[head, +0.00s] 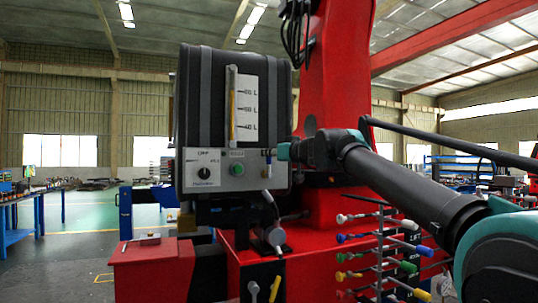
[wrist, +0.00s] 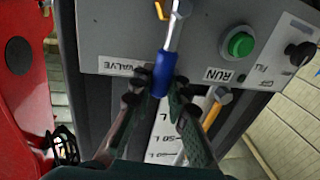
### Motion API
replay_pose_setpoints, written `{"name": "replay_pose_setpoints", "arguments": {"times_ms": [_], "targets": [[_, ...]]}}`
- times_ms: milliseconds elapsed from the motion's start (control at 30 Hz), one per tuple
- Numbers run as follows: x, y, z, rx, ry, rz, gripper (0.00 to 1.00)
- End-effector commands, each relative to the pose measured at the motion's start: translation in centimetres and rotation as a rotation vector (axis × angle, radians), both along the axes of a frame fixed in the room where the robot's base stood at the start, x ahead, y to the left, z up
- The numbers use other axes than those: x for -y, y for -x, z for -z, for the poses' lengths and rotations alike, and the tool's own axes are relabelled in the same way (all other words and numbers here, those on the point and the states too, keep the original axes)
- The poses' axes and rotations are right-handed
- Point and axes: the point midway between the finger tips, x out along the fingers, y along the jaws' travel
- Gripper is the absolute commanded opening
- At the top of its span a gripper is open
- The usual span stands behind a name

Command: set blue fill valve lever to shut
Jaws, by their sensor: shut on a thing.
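The fill valve lever (wrist: 165,73) shows in the wrist view as a metal stem with a blue grip, over the grey panel (wrist: 110,35) beside the VALVE label. My gripper (wrist: 157,88) has its two dark fingers on either side of the blue grip's end and is closed on it. In the head view my gripper (head: 284,151) reaches from the right to the right edge of the grey control box (head: 220,185).
A green RUN button (wrist: 240,43) and a black knob (wrist: 300,53) are on the panel. A level gauge (head: 233,108) stands above the box, before a black tank (head: 205,105). Coloured handles (head: 350,257) stick out at the lower right, below my arm.

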Motion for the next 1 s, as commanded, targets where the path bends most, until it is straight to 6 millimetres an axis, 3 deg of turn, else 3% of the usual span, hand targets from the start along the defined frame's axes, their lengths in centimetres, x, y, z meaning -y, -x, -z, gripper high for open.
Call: {"name": "replay_pose_setpoints", "arguments": {"times_ms": [567, 1000], "targets": [[0.4, -0.2, 0.0, -0.019, -0.046, 0.001, 0.0], [2.6, -1.1, 0.6, -0.148, -0.355, 0.0, 0.0]]}}
